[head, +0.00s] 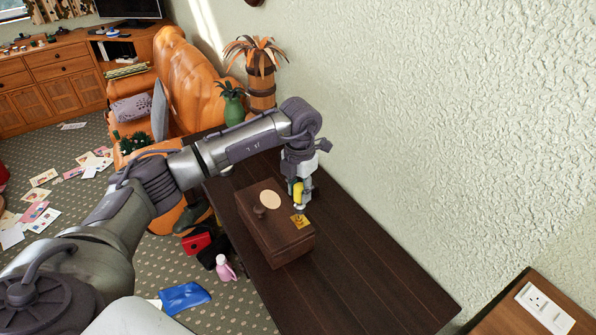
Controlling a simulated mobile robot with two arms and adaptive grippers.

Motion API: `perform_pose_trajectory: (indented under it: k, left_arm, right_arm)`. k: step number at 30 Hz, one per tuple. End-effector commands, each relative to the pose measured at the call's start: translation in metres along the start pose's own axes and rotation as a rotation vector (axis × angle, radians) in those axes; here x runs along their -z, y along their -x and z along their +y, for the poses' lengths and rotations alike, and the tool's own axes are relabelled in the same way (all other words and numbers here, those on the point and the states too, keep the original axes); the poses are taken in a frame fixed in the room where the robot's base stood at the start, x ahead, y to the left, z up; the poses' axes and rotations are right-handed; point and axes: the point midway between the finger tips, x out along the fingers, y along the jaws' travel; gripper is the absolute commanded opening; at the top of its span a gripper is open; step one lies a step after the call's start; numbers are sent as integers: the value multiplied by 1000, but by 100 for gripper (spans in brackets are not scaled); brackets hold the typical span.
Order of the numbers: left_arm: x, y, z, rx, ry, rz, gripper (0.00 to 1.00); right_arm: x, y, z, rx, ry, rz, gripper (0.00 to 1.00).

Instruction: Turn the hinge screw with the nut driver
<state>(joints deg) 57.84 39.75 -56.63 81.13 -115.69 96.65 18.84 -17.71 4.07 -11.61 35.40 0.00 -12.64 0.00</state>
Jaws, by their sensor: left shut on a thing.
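A dark wooden box (278,241) stands on the dark wooden table. A small brass hinge plate (301,221) lies on its top near the right edge; the screw itself is too small to make out. My left gripper (300,200) is above the box's right rear part, close to the hinge, pointing down. It is shut on the nut driver (297,188), whose yellow handle shows between the fingers. The driver's tip is close above the hinge; I cannot tell whether it touches the screw. My right gripper is not in view.
A round knob (259,211) and a pale oval disc (270,200) are on the box top. The dark table (370,281) is bare to the right, beside the textured wall. A green vase (233,104) and barrel planter (262,92) stand behind. Papers and bags litter the floor.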

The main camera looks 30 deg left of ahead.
Motion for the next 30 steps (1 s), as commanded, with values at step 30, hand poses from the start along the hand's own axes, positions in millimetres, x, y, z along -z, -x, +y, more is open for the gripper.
perform_pose_trajectory:
  k: [30]
  left_arm:
    - [-4, -27, 9, 2, 185, 1, 0]
  right_arm:
    - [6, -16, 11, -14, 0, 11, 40]
